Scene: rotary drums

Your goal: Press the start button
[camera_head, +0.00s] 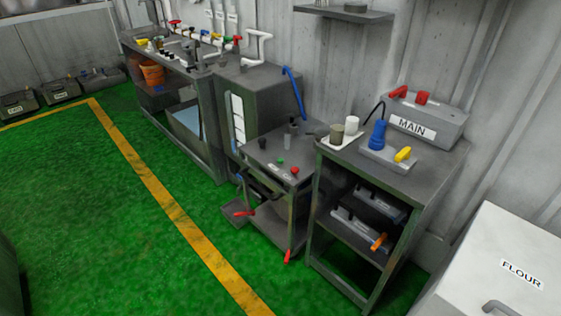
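A small green button (280,161) sits on the dark top of a low machine (262,152) in the middle of the head view. A red button (295,170) is close beside it, to the right and nearer. Any labels by these buttons are too small to read, so I cannot confirm which is the start button. Neither of my grippers shows in this view.
A shelf cart (314,205) with a grey MAIN box (445,119) stands right of the machine. A white FLOUR box (490,245) is at lower right. A long workbench (212,122) runs along the back. Green floor (90,220) in front is clear.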

